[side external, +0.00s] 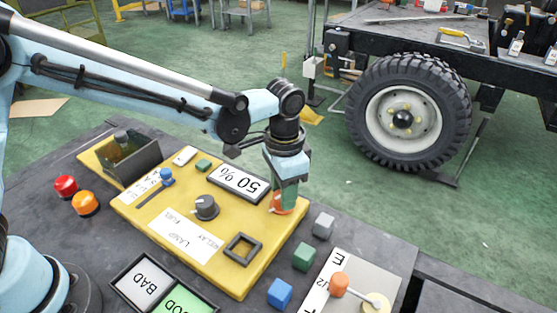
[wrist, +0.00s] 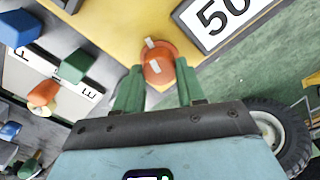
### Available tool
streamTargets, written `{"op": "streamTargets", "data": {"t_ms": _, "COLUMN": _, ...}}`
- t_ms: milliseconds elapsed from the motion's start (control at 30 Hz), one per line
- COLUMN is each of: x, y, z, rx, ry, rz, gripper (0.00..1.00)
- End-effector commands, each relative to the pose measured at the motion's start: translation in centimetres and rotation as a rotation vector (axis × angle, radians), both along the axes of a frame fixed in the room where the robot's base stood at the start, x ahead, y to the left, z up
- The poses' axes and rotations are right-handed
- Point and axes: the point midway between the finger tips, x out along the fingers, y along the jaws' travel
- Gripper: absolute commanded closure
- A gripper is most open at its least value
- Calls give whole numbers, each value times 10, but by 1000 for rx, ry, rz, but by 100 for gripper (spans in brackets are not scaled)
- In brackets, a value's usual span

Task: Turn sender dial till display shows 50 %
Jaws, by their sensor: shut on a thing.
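The sender dial, an orange round knob (side external: 280,207), sits on the yellow panel (side external: 262,265) beside the display. In the wrist view the orange knob (wrist: 158,70) has a pale pointer mark and lies between the two green fingers. My gripper (side external: 286,194) points down over it and is shut on it, hiding much of it in the side view. The display (side external: 238,183) reads "50 %", upside down in the side view. The wrist view shows only the "50" part of the display (wrist: 235,12).
A grey selector knob (side external: 205,207) by a LAMP, FUEL, RELAY label, a blue slider (side external: 167,177) and a dark square frame (side external: 242,248) are on the panel. Green (side external: 304,257), blue (side external: 279,293) and grey (side external: 323,226) cubes lie right of it.

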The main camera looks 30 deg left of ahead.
Motion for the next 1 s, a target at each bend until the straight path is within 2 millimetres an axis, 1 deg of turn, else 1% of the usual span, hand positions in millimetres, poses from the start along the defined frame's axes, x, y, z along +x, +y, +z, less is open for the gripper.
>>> {"op": "streamTargets", "data": {"t_ms": 33, "x": 0, "y": 0, "z": 0, "rx": 1, "ry": 0, "rz": 1, "gripper": 91}}
{"op": "streamTargets", "data": {"t_ms": 67, "x": 0, "y": 0, "z": 0, "rx": 1, "ry": 0, "rz": 1, "gripper": 60}}
{"op": "streamTargets", "data": {"t_ms": 200, "x": 0, "y": 0, "z": 0, "rx": 1, "ry": 1, "rz": 1, "gripper": 38}}
{"op": "streamTargets", "data": {"t_ms": 233, "x": 0, "y": 0, "z": 0, "rx": 1, "ry": 1, "rz": 2, "gripper": 35}}
{"op": "streamTargets", "data": {"t_ms": 500, "x": 0, "y": 0, "z": 1, "rx": 0, "ry": 0, "rz": 2, "gripper": 35}}
{"op": "streamTargets", "data": {"t_ms": 633, "x": 0, "y": 0, "z": 8, "rx": 0, "ry": 0, "rz": 2, "gripper": 35}}
{"op": "streamTargets", "data": {"t_ms": 767, "x": 0, "y": 0, "z": 26, "rx": 0, "ry": 0, "rz": 2, "gripper": 35}}
{"op": "streamTargets", "data": {"t_ms": 1000, "x": 0, "y": 0, "z": 71, "rx": 0, "ry": 0, "rz": 2, "gripper": 35}}
